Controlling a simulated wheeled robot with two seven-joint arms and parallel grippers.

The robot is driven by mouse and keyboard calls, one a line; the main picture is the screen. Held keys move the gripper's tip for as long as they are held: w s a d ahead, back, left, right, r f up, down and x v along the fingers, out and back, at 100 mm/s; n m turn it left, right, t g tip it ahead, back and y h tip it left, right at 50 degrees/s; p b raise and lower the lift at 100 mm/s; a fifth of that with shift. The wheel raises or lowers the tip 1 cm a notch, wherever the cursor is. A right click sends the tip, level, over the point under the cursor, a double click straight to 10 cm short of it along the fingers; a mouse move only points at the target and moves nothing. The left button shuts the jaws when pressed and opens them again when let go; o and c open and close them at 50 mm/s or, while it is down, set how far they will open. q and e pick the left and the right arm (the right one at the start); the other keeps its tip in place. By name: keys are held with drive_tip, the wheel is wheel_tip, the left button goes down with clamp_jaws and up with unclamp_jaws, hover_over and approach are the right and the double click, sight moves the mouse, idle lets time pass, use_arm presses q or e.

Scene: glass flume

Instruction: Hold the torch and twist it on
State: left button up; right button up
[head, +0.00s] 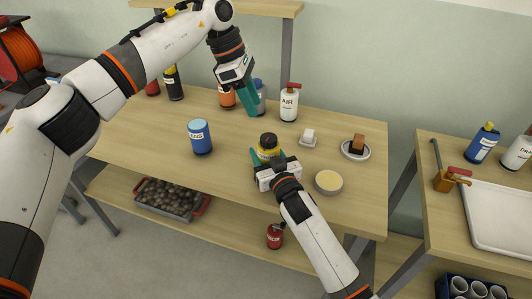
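A small upright object with a black top and a yellow band, which looks like the torch (268,141), stands near the middle of the wooden bench. My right gripper (267,155) is at it from the front, with teal fingers at its two sides. Its lower part is hidden by the gripper, and I cannot tell whether the fingers press on it. My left gripper (249,101) hangs above the back of the bench, pointing down, in front of some bottles. Its teal fingers overlap from this angle, so their opening is unclear. I see nothing held in it.
A blue can (200,137) stands left of the torch. A white AIR bottle (289,104), a small white block (308,138), a dish with a brown block (355,150) and a round tin (328,181) are around it. A second bench (432,215) stands right, across a gap.

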sight(268, 138)
use_arm(q)
drive_tip(key=o, duration=0.3)
drive_tip(key=f+m, duration=0.1)
drive_tip(key=m, duration=0.2)
drive_tip(key=d+m+t+y, duration=0.1)
drive_tip(key=m, duration=0.3)
drive_tip(key=s+f+m+t, duration=0.1)
drive_tip(key=m, duration=0.2)
drive_tip(key=shift+d+f+y, duration=0.35)
drive_tip(key=shift+d+y, duration=0.05)
drive_tip(key=m+t, duration=0.1)
drive_tip(key=m, duration=0.1)
drive_tip(key=d+m+t, duration=0.1)
drive_tip(key=m, duration=0.2)
drive_tip(key=shift+s, duration=0.1)
drive_tip(key=m, duration=0.2)
drive_tip(key=d+m+t, duration=0.1)
drive_tip(key=m, duration=0.2)
drive_tip(key=shift+s+r+t+y, duration=0.1)
drive_tip(key=shift+s+t+y, duration=0.05)
drive_tip(key=shift+t+y, duration=0.15)
drive_tip(key=shift+f, duration=3.45)
